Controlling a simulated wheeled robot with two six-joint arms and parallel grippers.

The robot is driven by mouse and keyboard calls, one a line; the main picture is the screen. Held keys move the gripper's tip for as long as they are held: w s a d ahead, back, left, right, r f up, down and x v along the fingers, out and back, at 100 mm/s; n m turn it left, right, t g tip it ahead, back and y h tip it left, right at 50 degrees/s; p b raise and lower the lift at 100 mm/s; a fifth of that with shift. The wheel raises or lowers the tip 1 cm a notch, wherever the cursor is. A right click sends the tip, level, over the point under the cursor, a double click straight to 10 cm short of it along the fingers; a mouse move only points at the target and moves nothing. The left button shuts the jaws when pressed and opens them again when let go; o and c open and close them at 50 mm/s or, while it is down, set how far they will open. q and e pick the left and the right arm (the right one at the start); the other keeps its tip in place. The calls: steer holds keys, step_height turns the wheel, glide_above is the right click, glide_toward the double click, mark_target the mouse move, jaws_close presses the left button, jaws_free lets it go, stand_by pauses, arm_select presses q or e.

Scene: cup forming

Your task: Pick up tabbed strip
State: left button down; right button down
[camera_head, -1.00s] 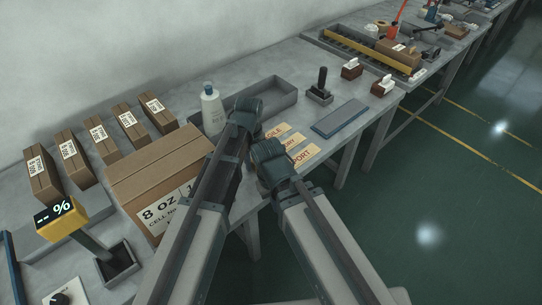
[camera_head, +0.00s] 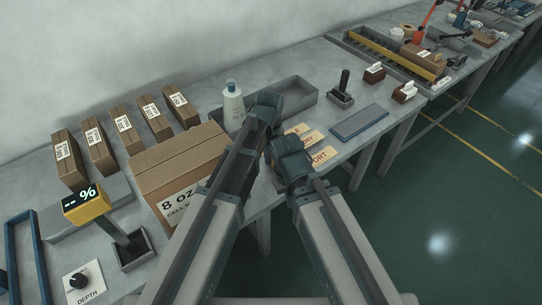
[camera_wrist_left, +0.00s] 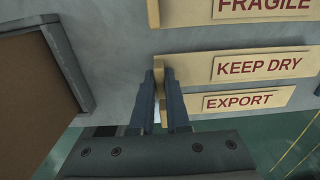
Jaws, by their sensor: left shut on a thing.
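Tan tabbed strips lie on the grey bench. In the left wrist view they read FRAGILE (camera_wrist_left: 263,8), KEEP DRY (camera_wrist_left: 262,66) and EXPORT (camera_wrist_left: 242,101) in red, and upright tabs show at their left ends. My left gripper (camera_wrist_left: 160,78) is shut on the tab of the KEEP DRY strip. In the head view my left gripper (camera_head: 268,108) is over the bench beside the strips, its fingertips hidden. My right gripper (camera_head: 288,152) partly covers the EXPORT strip (camera_head: 322,156); its fingers cannot be made out.
A large carton (camera_head: 180,165) stands left of my left arm. A white bottle (camera_head: 233,105) and a grey tray (camera_head: 300,96) are behind the grippers. A blue-grey plate (camera_head: 359,124) lies to the right. The bench's front edge is close to the strips.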

arm_select(q)
step_height(320, 180, up, 8)
steer(key=p, duration=0.7)
stand_by(0.4)
